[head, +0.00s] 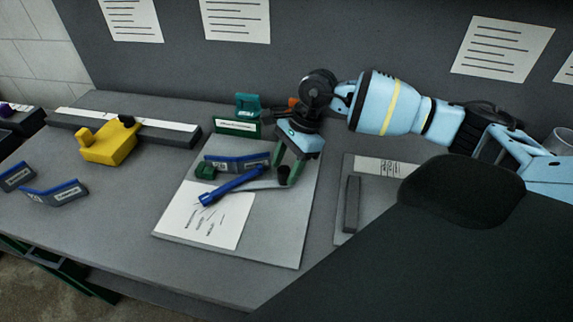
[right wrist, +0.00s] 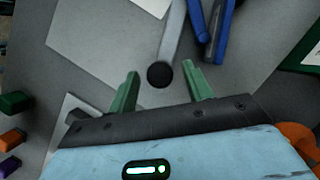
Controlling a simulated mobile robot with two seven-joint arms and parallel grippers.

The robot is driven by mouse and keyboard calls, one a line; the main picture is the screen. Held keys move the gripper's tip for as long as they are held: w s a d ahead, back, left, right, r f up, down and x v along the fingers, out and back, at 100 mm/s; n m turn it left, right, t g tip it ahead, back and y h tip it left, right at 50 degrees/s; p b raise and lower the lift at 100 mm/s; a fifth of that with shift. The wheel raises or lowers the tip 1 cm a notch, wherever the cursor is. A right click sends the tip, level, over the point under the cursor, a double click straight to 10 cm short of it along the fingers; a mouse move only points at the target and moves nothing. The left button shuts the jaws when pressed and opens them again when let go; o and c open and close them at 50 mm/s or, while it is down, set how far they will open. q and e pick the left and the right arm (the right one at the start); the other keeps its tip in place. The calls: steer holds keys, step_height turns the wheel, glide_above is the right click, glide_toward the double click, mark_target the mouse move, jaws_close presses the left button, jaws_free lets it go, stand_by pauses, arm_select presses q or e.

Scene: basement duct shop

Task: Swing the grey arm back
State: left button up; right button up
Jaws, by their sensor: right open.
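The grey arm (head: 262,185) is a thin flat bar low over a grey board (head: 275,235), with a black round knob (head: 284,173) at its right end. In the right wrist view the grey arm (right wrist: 173,32) runs down to the black knob (right wrist: 159,75). My right gripper (head: 288,164) reaches down at the knob, its green fingers open. In the right wrist view the knob lies near the gap between the fingertips (right wrist: 161,80), and no grip on it shows. A blue lever (head: 232,186) lies over the arm's left part and hides it. My left gripper is out of view.
A blue-edged labelled block (head: 238,162) and a small green block (head: 205,172) sit by the lever. A white sheet (head: 207,218) lies on the board. A green labelled box (head: 238,125) stands behind. A yellow piece (head: 108,145) is left, and a second board with a dark bar (head: 351,205) right.

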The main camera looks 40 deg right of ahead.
steer(key=shift+f, duration=0.25)
jaws_close()
